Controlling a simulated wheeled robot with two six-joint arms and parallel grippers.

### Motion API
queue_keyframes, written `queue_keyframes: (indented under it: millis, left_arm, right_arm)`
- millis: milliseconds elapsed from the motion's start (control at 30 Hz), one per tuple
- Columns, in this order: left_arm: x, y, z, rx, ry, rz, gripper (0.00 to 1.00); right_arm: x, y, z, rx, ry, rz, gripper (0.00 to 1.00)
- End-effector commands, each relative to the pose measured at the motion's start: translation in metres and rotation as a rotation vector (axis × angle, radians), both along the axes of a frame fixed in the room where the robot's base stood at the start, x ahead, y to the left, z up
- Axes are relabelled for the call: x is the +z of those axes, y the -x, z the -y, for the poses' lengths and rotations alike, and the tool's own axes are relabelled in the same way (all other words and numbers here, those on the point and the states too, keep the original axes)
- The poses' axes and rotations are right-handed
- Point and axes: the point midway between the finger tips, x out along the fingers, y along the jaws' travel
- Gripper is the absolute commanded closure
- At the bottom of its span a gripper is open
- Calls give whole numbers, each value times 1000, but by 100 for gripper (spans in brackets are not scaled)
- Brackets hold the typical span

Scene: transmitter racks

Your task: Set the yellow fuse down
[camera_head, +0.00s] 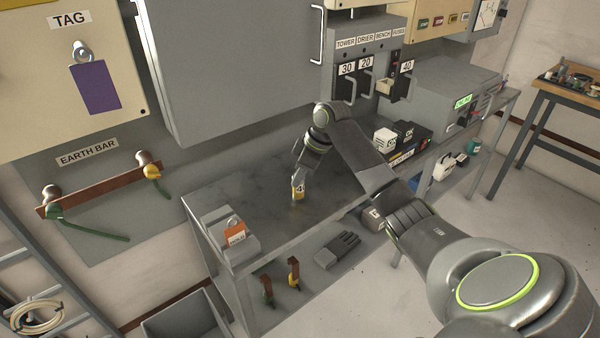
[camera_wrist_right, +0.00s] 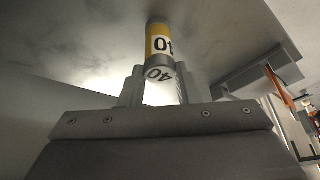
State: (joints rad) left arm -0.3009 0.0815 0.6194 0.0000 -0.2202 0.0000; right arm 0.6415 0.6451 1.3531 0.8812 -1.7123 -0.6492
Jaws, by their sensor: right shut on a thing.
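The yellow fuse (camera_head: 298,190) has a white label that reads 40 in the right wrist view (camera_wrist_right: 164,45), and grey metal ends. My right gripper (camera_head: 299,178) reaches down over the grey bench (camera_head: 240,190) and is shut on the fuse. The fuse hangs below the fingers, roughly upright in the head view, at or just above the bench top; I cannot tell if it touches. In the right wrist view the gripper fingers (camera_wrist_right: 158,88) stand on both sides of the fuse's near end. My left gripper is not in view.
Black and white boxes (camera_head: 400,135) stand toward the right end. Fuse holders marked 30, 20 and 40 (camera_head: 365,75) are on the wall behind. The bench's middle is clear around the fuse.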

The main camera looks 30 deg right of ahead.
Motion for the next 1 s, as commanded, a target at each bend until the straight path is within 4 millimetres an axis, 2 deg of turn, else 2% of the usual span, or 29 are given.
queue_keyframes:
  millis: [233, 267, 433, 767, 867, 1000]
  left_arm:
    - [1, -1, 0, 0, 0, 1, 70]
    - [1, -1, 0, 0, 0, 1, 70]
    - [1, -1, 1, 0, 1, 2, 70]
    - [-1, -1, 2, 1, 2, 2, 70]
    - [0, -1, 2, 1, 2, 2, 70]
    - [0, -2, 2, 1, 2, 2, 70]
  right_arm:
    - [-1, 0, 0, 0, 0, 0, 100]
    - [-2, 0, 0, 0, 0, 0, 69]
    - [-2, 0, 0, 1, 0, 0, 49]
    - [2, 0, 0, 0, 1, 2, 49]
    - [13, 3, 4, 0, 3, 4, 49]
    - [39, 10, 12, 0, 4, 5, 49]
